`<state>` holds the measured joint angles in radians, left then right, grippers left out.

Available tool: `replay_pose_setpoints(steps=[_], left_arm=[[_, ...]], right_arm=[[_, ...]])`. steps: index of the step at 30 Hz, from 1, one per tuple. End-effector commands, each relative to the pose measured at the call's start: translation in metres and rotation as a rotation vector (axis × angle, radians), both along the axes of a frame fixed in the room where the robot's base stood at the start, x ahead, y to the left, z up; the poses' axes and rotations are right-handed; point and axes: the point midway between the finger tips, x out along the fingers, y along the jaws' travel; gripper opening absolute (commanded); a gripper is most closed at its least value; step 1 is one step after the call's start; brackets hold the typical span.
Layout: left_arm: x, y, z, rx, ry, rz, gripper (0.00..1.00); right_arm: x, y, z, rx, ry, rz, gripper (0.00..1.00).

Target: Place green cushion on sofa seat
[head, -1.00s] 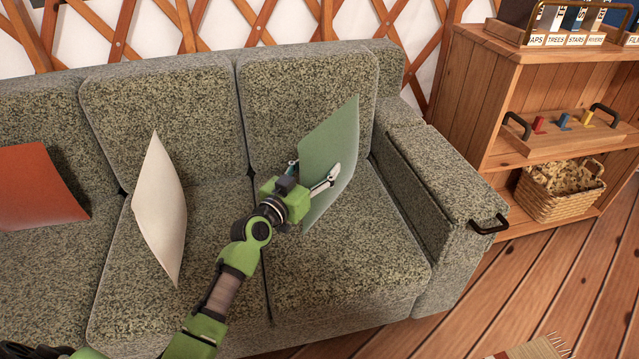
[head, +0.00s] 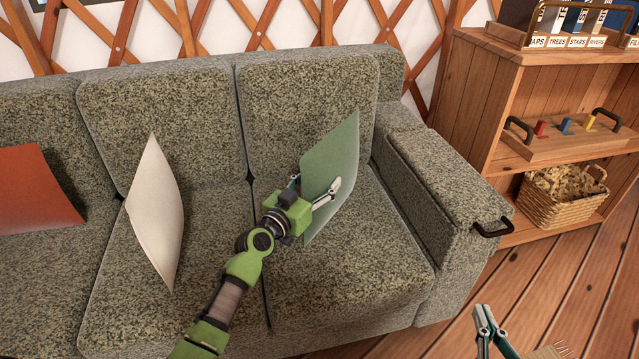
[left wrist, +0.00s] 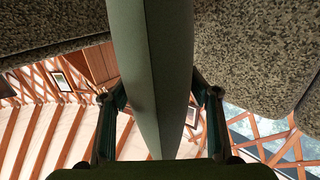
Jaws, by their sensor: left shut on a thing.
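The green cushion (head: 336,160) stands on edge, tilted, in front of the backrest at the right end of the grey-green sofa (head: 335,275). My left gripper (head: 318,190) is shut on the cushion's lower part. In the left wrist view the cushion (left wrist: 152,70) runs edge-on between the two fingers (left wrist: 160,95). Its lower edge is over or at the right seat; I cannot tell if it touches. My right gripper (head: 487,322) shows at the bottom right, over the floor and away from the sofa; its jaw opening is unclear.
A white cushion (head: 156,215) stands on the middle seat, and a red-orange cushion (head: 38,190) lies further left. The sofa's right armrest (head: 450,185) has a dark handle (head: 492,227). A wooden shelf (head: 500,90) with a wicker basket (head: 562,195) stands at the right.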

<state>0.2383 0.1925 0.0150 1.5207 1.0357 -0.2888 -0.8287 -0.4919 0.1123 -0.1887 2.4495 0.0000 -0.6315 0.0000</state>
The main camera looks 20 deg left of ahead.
Motion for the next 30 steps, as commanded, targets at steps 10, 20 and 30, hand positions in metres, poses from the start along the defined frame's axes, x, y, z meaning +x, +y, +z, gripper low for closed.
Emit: replay_pose_setpoints(steps=[10,20,30], left_arm=[[0.0003,0.0003,0.0015,-0.002,-0.004,0.001,0.23],[-0.0001,0.0,-0.0012,0.0,0.0,0.0,0.74],[-0.0001,0.0001,0.0003,-0.001,-0.001,0.0,0.74]], right_arm=[[0.0011,0.0007,0.0032,0.004,-0.015,0.001,0.0],[0.0026,0.0014,0.0075,0.008,-0.034,0.001,0.0],[0.0019,0.0012,0.0062,0.005,-0.023,0.001,0.0]])
